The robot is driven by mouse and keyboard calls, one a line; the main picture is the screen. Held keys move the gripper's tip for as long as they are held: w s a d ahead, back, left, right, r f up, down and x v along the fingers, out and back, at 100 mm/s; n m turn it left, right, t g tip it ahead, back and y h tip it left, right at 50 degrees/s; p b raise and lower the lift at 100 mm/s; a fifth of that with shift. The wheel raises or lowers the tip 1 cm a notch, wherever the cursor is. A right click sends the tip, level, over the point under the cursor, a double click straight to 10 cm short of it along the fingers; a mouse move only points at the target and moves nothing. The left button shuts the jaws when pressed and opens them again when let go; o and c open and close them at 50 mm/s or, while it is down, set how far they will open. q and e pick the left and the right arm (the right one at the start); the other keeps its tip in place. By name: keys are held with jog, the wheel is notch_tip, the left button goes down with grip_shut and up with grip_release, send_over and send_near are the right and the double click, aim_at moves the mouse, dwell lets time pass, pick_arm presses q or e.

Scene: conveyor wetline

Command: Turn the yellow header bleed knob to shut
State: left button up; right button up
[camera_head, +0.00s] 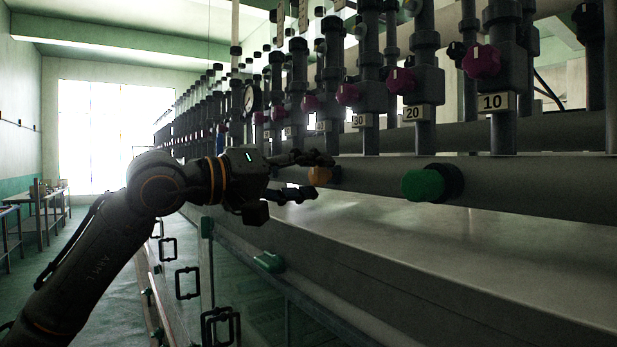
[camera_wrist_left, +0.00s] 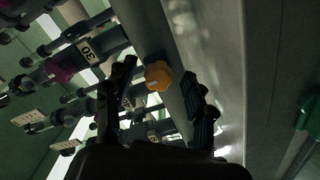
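The yellow header bleed knob (camera_head: 319,176) sits on the side of the dark horizontal header pipe in the head view. It also shows in the left wrist view (camera_wrist_left: 158,76) as a lobed orange-yellow knob. My left gripper (camera_head: 318,174) is open with its fingers pointing at the knob, one finger above and one below it in the head view. In the left wrist view, the knob lies between and just beyond the two fingertips (camera_wrist_left: 158,75). I cannot tell whether either finger touches it. My right gripper is not in view.
A green knob (camera_head: 423,185) sits on the same header pipe (camera_head: 530,185) to the right. Vertical pipes with magenta knobs (camera_head: 482,61) and number plates (camera_head: 495,102) rise above. A metal ledge (camera_head: 430,250) runs below. The aisle at the left (camera_head: 100,250) is open.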

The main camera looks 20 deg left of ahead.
pick_arm(q)
jog(key=shift+s+a, duration=0.15)
jog(key=v, duration=1.1)
jog(key=shift+s+a, duration=0.2)
jog(key=shift+s, duration=0.05)
